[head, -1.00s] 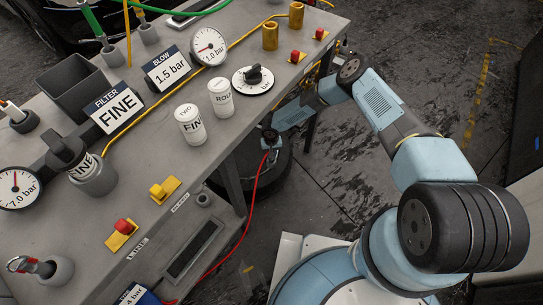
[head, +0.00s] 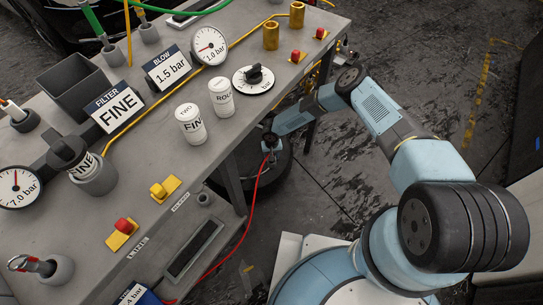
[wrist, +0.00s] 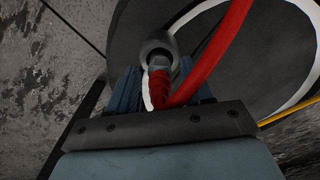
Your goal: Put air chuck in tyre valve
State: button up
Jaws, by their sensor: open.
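The tyre (head: 272,172) lies on the floor beside the bench, partly hidden by the bench and my arm; it fills the upper right of the wrist view (wrist: 225,45). My gripper (head: 269,146) is over the tyre in the head view. In the wrist view, my gripper (wrist: 160,85) is open, with the air chuck (wrist: 159,62) between its fingers. The chuck has a red hose end and its far end meets a grey round collar (wrist: 158,46). The tyre valve itself is hidden, so I cannot tell how deeply the chuck sits.
The grey bench (head: 150,150) carries gauges, signs and buttons. Its leg (head: 232,182) stands near the tyre.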

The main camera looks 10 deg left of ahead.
jog(key=shift+r, duration=0.1)
jog(key=shift+r, duration=3.7)
